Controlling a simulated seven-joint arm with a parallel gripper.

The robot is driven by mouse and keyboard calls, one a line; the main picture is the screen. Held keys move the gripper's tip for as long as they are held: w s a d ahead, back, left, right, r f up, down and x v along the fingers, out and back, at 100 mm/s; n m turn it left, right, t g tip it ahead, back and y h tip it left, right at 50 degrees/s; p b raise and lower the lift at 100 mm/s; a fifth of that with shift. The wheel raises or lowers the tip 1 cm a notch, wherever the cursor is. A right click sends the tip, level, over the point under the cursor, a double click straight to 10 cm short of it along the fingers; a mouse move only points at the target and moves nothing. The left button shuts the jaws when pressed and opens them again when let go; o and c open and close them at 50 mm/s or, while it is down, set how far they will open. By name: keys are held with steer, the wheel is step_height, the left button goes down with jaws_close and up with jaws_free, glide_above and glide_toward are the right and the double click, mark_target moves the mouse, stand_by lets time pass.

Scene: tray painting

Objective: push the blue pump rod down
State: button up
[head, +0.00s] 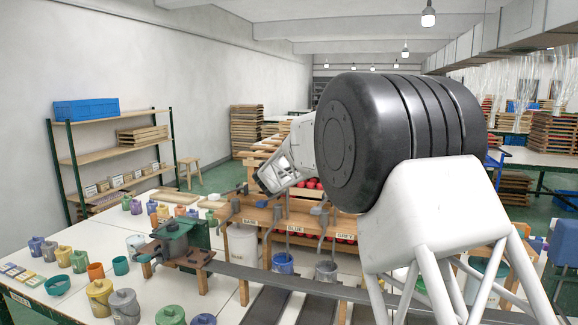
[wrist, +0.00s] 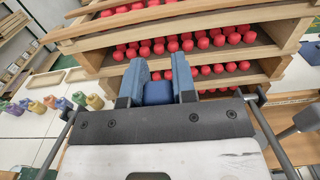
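In the wrist view my gripper (wrist: 160,72) has its two blue-grey fingers part-way apart. A blue block-like piece, which looks like the knob of the blue pump rod (wrist: 158,93), fills the gap between them. I see no space between it and either finger. In the head view my white hand (head: 284,166) is above the pump stand, near the sign reading BLUE (head: 295,230). The fingertips are hard to make out there, and the rod's knob cannot be told apart. A blue-rimmed bucket (head: 283,264) stands below the BLUE sign.
A grey bucket (head: 326,272) stands right of the blue one. My arm hides much of the right side.

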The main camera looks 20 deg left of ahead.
jaws_close()
step_height(320, 180, down, 4)
steer(key=shift+r, duration=0.1)
steer(key=o, duration=0.7)
jaws_free()
steer(key=shift+c, duration=0.2)
steer(key=shift+s, duration=0.1)
steer(key=s, duration=0.7)
steer(key=shift+s, duration=0.3)
